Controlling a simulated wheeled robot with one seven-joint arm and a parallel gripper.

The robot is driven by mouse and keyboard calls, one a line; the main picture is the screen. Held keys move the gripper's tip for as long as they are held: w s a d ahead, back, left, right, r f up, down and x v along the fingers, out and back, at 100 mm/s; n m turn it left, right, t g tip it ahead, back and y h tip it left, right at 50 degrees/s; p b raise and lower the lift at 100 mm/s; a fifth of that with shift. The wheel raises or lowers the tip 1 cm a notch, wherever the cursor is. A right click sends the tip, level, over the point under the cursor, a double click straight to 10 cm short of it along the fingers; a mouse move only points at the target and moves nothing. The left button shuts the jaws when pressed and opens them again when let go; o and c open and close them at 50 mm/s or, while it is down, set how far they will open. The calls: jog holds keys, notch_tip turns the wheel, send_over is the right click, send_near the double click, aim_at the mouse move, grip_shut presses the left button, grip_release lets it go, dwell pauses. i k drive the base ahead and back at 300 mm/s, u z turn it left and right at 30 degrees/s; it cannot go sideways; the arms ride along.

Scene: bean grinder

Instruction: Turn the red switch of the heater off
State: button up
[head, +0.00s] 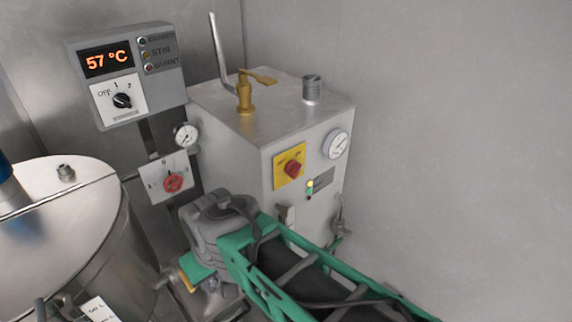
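The heater (235,133) is a grey metal box against the back corner. Its red switch (292,168) is a rotary knob on a yellow plate (281,181) on the front face. The knob looks turned at a slant; the plate's lettering is too small to read. A small lamp (310,186) beside it shows yellow-green. My arm, green and grey, reaches in from the lower right, with its grey wrist end (212,218) below and left of the switch, apart from it. My gripper's fingers cannot be made out, so their opening is unclear.
A round steel tank (112,252) stands at the left. A control box (128,62) reads 57 °C. Another red knob (173,183) sits on a white plate below it. A brass valve (245,97) tops the heater; a gauge (336,144) is beside the switch. A bare wall is at right.

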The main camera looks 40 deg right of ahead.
aim_at(292, 168)
jog(key=u, duration=0.4)
jog(key=k, duration=0.3)
jog(key=z, duration=1)
jog(key=i, duration=0.25)
jog(key=z, duration=0.4)
jog(key=k, duration=1.2)
jog(key=u, duration=0.5)
jog(key=i, duration=0.75)
jog(key=u, duration=0.45)
